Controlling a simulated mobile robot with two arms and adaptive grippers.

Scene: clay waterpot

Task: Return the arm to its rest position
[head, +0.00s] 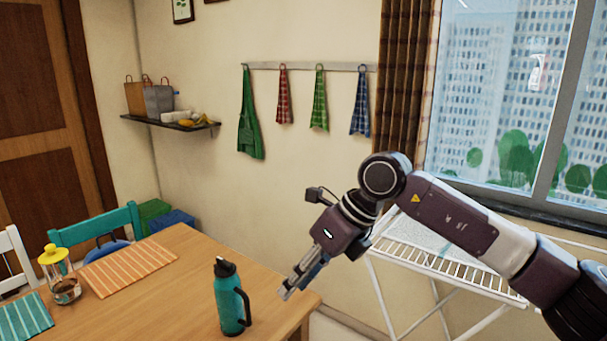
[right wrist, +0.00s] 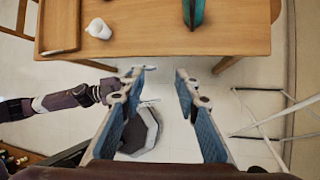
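My right arm comes in from the right in the head view, bent, with its right gripper (head: 290,285) pointing down-left near the right end of the wooden table (head: 190,295). In the right wrist view the two blue-padded fingers of the right gripper (right wrist: 160,74) are spread apart with nothing between them. Beyond them are bare floor and the table's edge. My left arm shows at the left of the right wrist view. Its gripper end is partly hidden behind a finger of the right gripper, and the head view does not show it.
A teal bottle (head: 231,298) stands on the table left of my right gripper. A yellow-topped jar (head: 62,277) and striped placemats (head: 128,272) lie further left. A white drying rack (head: 440,258) stands behind my right arm. A white cup (right wrist: 99,28) shows on the table in the right wrist view.

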